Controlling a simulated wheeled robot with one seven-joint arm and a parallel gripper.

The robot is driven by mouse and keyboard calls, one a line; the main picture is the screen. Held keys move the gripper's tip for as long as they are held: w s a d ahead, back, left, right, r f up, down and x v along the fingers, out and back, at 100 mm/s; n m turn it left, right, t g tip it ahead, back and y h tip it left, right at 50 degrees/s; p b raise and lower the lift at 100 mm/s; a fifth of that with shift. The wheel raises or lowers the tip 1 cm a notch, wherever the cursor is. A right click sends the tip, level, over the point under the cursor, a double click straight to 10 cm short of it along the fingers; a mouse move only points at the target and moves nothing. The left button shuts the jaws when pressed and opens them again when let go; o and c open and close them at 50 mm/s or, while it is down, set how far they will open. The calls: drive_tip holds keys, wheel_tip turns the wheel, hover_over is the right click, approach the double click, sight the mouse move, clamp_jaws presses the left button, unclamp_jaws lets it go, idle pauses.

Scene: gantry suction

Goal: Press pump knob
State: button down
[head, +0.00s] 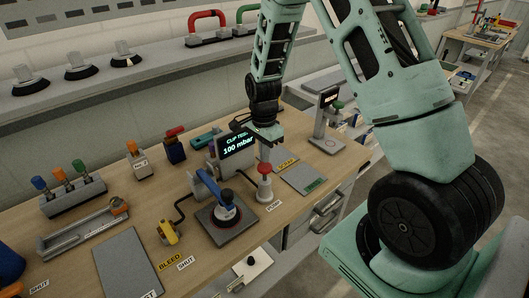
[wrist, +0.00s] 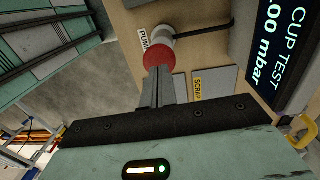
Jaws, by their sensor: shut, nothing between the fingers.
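The pump has a red knob (head: 264,168) on a pale upright body (head: 264,188), standing on the wooden bench beside a "PUMP" label. In the wrist view the red knob (wrist: 159,57) lies just beyond my fingertips. My gripper (head: 265,153) points down with its fingers directly above the knob. Its fingers (wrist: 158,72) are shut together and empty. The tips are at or very near the knob's top; I cannot tell whether they touch. The display (head: 237,145) behind reads "CUP TEST 100 mbar".
A blue-handled suction cup (head: 222,203) sits on a grey plate left of the pump. A yellow device (head: 168,232) with a cable stands further left. Grey plates (head: 301,177), one labelled "SCRAP", lie to the right. A small stand (head: 326,122) rises behind them.

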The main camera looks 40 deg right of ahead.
sight(265, 165)
drive_tip(key=shift+f, duration=0.75)
wheel_tip(265, 165, down, 4)
drive_tip(key=shift+r+b, duration=0.15)
drive_tip(key=shift+b, duration=1.1)
drive_tip(key=shift+s, duration=0.15)
drive_tip(key=r+p, duration=0.4)
drive_tip(key=shift+w+d+r, duration=0.1)
drive_tip(key=shift+w+r, duration=0.1)
drive_tip(key=shift+r, duration=0.15)
drive_tip(key=shift+w+r+b, duration=0.1)
drive_tip(key=shift+r+b, duration=0.25)
drive_tip(key=shift+b, duration=0.25)
wheel_tip(265, 165, up, 9)
drive_tip(key=b, duration=0.2)
drive_tip(key=shift+w, duration=0.25)
